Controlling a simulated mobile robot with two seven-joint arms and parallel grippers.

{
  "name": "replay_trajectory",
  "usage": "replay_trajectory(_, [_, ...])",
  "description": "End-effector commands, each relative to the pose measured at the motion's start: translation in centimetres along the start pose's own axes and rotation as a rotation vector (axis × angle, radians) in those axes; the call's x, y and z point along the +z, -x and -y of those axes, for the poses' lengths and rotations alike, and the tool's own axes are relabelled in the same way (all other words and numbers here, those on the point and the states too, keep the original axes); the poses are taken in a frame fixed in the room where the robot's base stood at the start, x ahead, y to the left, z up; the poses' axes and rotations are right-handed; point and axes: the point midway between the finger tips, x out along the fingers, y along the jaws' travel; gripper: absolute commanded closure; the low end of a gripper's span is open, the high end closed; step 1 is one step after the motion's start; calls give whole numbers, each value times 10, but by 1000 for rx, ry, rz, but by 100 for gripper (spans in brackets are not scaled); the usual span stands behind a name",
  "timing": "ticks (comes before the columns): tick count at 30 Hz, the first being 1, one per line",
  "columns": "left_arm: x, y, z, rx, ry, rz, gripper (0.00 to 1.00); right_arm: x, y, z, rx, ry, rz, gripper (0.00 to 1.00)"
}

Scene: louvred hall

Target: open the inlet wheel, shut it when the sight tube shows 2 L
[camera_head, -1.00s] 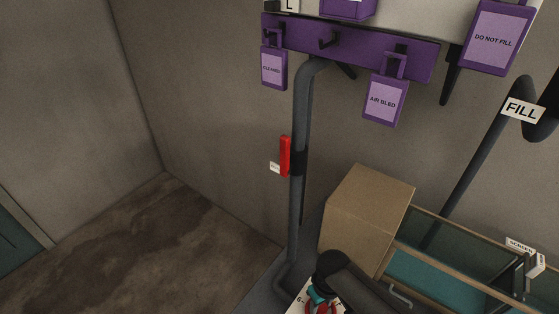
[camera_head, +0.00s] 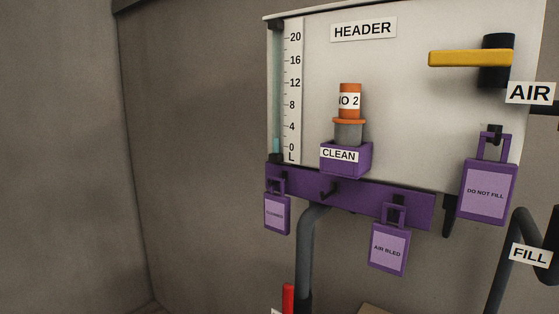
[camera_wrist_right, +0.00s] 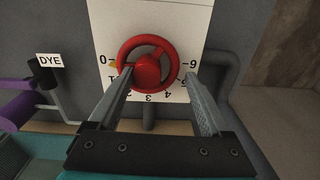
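In the head view the sight tube (camera_head: 276,90) runs up the left edge of the white HEADER tank (camera_head: 400,110), beside a scale (camera_head: 294,90) marked 0 to 20. Teal liquid stands low in it, its top about midway between 0 and 4, close to 2 L. In the right wrist view the red wheel (camera_wrist_right: 160,52) sits on a white dial plate (camera_wrist_right: 185,17) numbered 0 to 6; a small orange mark (camera_wrist_right: 113,63) lies near 0. My right gripper (camera_wrist_right: 159,73) is open with its fingers either side of the wheel; contact is unclear. My left gripper is out of view.
A purple DO NOT FILL tag (camera_head: 486,192) hangs at the tank's lower right. An AIR BLED tag (camera_head: 389,248) and another tag (camera_head: 277,214) hang from the purple rail (camera_head: 350,199). A yellow AIR lever (camera_head: 468,59), FILL pipe (camera_head: 497,265) and orange-topped NO 2 bottle (camera_head: 349,105) also show.

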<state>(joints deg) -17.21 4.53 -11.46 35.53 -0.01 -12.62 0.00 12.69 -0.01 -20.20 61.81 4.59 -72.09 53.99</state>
Motion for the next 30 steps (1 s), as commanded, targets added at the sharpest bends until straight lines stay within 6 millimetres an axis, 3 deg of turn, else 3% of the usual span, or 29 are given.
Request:
replay_trajectory(1, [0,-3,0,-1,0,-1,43,14,-19,-17,25,-3,26,23])
replay_trajectory(14, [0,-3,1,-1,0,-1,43,10,-18,-21,31,-4,19,23])
replay_trajectory(30, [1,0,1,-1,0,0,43,9,46,-15,26,-3,16,23])
